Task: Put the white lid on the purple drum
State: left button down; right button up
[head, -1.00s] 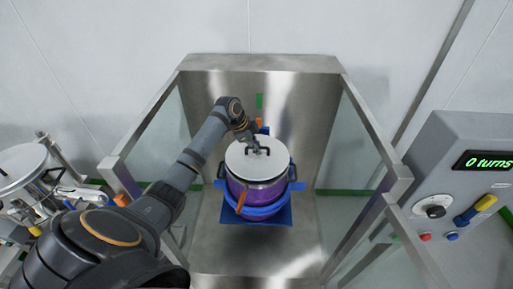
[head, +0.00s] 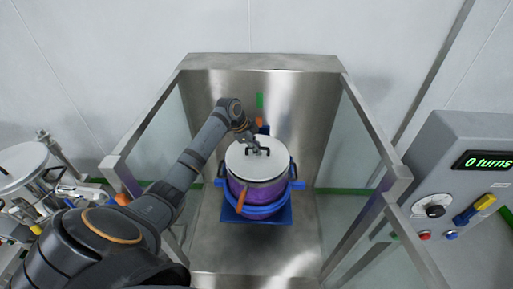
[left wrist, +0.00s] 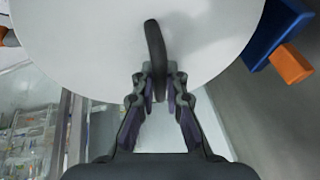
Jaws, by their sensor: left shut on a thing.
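The white lid (head: 241,166) is a round disc with a black handle (head: 262,151). It lies over the mouth of the purple drum (head: 262,194); whether it is fully seated I cannot tell. My left gripper (head: 255,149) is shut on the lid's handle. In the left wrist view, my left gripper (left wrist: 160,84) has its fingers on both sides of the black handle (left wrist: 155,45), with the white lid (left wrist: 95,45) filling the top. The drum's inside is hidden by the lid. My right gripper is not in view.
The drum sits in a blue cradle (head: 284,214) inside a steel-framed enclosure with clear side panels. A steel post (head: 365,235) stands at its right. A control box (head: 470,135) reading "0 turns" is at right. Steel equipment (head: 22,165) stands at left.

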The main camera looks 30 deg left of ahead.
aim_at(249, 157)
pick_arm(q)
jog(key=shift+f+b, duration=0.3)
jog(key=shift+f, duration=0.35)
jog(key=c, duration=1.3)
grip_release()
jog(key=shift+r, duration=0.1)
jog(key=v, duration=0.7)
jog(key=shift+s+r, duration=0.1)
jog(key=shift+r, duration=0.15)
jog(key=shift+f, duration=0.1)
